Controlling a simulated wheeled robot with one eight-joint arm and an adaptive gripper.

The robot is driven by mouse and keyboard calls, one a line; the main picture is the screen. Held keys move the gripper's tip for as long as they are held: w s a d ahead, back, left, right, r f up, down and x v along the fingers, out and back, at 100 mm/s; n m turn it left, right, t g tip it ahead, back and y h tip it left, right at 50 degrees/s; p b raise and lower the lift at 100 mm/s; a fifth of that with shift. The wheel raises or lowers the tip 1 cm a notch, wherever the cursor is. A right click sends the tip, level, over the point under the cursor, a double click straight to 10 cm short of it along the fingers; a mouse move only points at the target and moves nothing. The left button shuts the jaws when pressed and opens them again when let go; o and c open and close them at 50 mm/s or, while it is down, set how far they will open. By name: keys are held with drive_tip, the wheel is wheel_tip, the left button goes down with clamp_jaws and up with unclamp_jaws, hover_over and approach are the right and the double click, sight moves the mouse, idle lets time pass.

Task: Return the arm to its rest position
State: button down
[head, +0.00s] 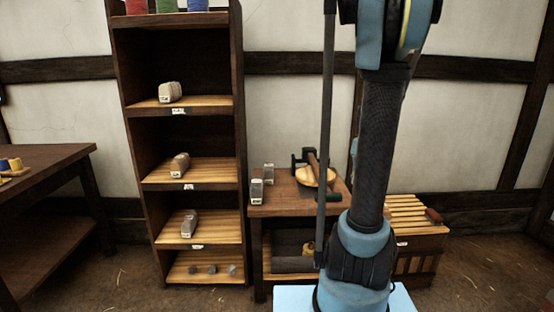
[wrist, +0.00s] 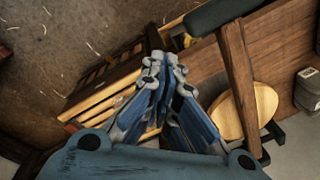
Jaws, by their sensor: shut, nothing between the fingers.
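My gripper (wrist: 163,62) shows in the wrist view with its blue-grey fingers brought together and nothing between them. It hangs above the floor and the slatted wooden crate. My arm (head: 385,150) stands upright in the head view, to the right of the small table (head: 272,208). Its upper part leaves the top of the head view, and I do not make out my gripper there.
A tall shelf (head: 130,130) stands left, with small pale blocks on several levels. The small table bears a tool with a round wooden disc (wrist: 262,108) and two small boxes. A slatted crate (head: 412,208) is close behind my arm. A workbench (head: 50,160) stands far left.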

drive_tip(key=s+a+n, duration=0.4)
drive_tip(key=s+a, duration=0.4)
drive_tip(key=s, duration=0.4)
drive_tip(key=s+a+f+n, duration=0.2)
drive_tip(key=s, duration=0.4)
drive_tip(key=s+a+f+n+t+h, duration=0.1)
drive_tip(key=s+a+f+n, duration=0.1)
drive_tip(key=s, duration=0.4)
drive_tip(key=shift+f, duration=0.75)
drive_tip(key=shift+w+f, duration=0.2)
drive_tip(key=shift+w, duration=0.1)
drive_tip(key=shift+s, duration=0.1)
